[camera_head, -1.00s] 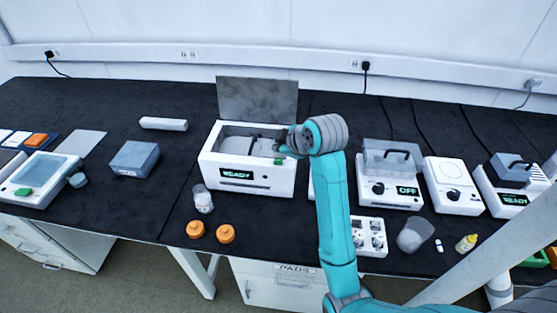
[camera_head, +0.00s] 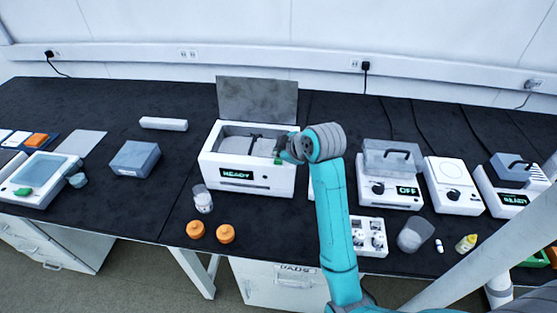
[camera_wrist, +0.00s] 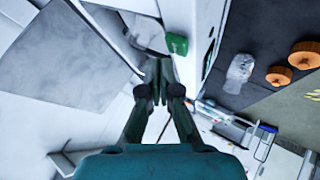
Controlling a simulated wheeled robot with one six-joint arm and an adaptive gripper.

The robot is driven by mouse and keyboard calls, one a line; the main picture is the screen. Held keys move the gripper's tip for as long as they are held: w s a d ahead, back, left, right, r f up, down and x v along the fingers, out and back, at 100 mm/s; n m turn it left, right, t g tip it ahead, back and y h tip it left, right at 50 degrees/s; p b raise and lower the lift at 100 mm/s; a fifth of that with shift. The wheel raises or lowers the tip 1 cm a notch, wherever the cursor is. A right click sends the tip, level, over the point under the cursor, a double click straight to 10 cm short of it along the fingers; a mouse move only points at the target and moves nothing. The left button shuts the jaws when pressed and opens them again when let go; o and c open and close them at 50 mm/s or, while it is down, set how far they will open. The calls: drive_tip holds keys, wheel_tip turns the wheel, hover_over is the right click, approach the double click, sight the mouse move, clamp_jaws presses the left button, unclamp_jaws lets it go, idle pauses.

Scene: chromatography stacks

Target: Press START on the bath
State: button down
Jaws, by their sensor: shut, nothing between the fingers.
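The bath appears to be the white box (camera_head: 215,160) with a raised grey lid (camera_head: 258,99) and a READY display (camera_head: 237,174) on its front. A small green button (camera_wrist: 177,43) shows on the bath in the wrist view, and a bit of green shows beside my gripper in the head view. My gripper (camera_wrist: 158,68) is shut and empty. It hangs over the right end of the bath, close to the green button; the fingertips look apart from it in the wrist view. My wrist hides part of the bath's right rim in the head view.
A clear jar (camera_head: 203,200) and orange caps (camera_head: 225,233) stand in front of the bath. A device with an OFF display (camera_head: 407,190) and a white plate device (camera_head: 453,184) stand to the right. A blue-grey box (camera_head: 135,158) is to the left, with free mat between.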

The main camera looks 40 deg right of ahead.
sight(279, 162)
drive_tip(key=shift+f, duration=0.15)
idle(0.7)
drive_tip(key=shift+f, duration=0.25)
drive_tip(key=shift+f, duration=0.4)
idle(0.9)
drive_tip(key=shift+r, duration=0.85)
drive_tip(key=shift+r, duration=2.5)
